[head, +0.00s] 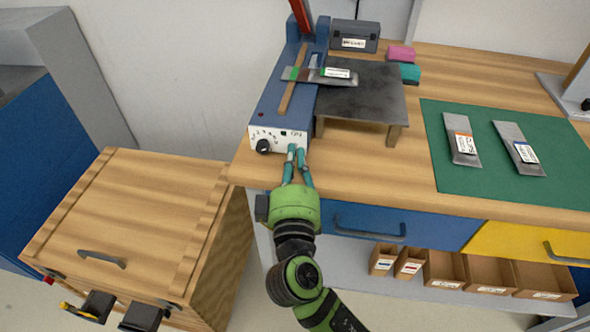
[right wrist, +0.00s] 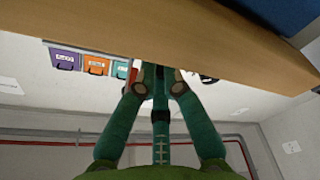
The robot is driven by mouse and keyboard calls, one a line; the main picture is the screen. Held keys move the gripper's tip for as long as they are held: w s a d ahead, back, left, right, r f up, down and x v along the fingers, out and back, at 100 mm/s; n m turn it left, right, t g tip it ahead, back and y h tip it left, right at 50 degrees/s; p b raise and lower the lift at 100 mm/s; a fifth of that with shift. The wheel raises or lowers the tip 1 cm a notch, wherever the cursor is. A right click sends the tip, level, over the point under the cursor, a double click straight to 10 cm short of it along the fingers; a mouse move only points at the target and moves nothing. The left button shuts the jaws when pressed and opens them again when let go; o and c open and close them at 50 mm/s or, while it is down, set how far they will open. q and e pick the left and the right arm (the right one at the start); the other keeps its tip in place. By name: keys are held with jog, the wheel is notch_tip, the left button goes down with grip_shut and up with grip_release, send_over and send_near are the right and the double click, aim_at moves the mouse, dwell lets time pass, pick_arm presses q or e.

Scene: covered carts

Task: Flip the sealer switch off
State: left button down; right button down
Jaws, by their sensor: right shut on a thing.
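The sealer (head: 285,95) is a long blue machine at the left end of the wooden bench, with a raised red part at its back. Its white front panel (head: 276,137) has a black dial (head: 263,146) at the left and a small dark mark near the middle. My right gripper (head: 296,150) reaches up to the right part of this panel, its green fingers close together. The fingers are shut at the sealer switch, which their tips hide. In the right wrist view my fingers (right wrist: 152,75) converge under the bench edge; their tips are hard to make out. My left gripper is not in view.
A dark metal stand (head: 362,105) is right of the sealer, with a pouch lying across both. A green mat (head: 500,190) holds two silver pouches. A closed wooden cart (head: 125,215) stands left of the bench. Drawers and open cardboard bins are below.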

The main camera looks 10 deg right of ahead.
jog(key=shift+a, duration=0.1)
jog(key=c, duration=1.4)
grip_release()
jog(key=shift+s, duration=0.2)
jog(key=s, duration=0.3)
jog(key=s+a+f, duration=0.1)
jog(key=s, duration=0.7)
jog(key=shift+s+a+f, duration=0.2)
jog(key=shift+a, duration=0.15)
